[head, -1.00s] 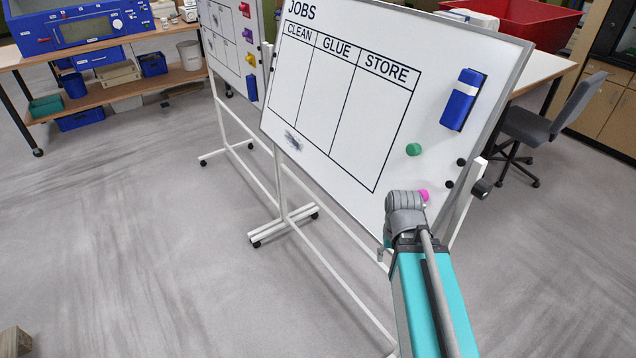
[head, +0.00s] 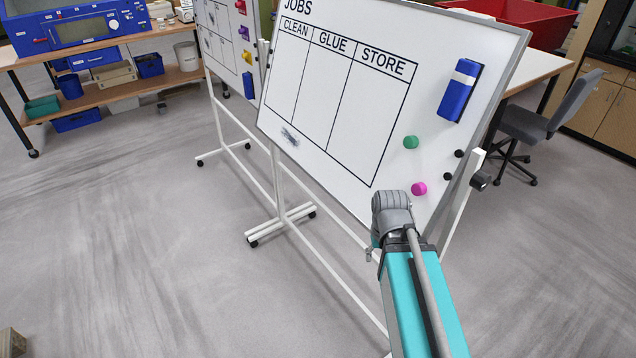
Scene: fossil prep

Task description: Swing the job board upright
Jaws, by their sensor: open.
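The job board (head: 400,110) is a white panel headed JOBS, with CLEAN, GLUE and STORE columns. It sits tilted on a white wheeled stand (head: 281,190), its face turned partly upward. A dark knob (head: 480,181) sits at the stand's right post, beside the board's right edge. A blue eraser (head: 459,92), a green magnet (head: 410,142) and a pink magnet (head: 419,188) are on its face. My arm rises from the lower right, and its grey joint overlaps the board's lower edge in the picture. My gripper is not visible.
A second board (head: 228,45) on a similar stand is close behind on the left. A grey chair (head: 540,120) and a table with a red bin (head: 525,22) are behind on the right.

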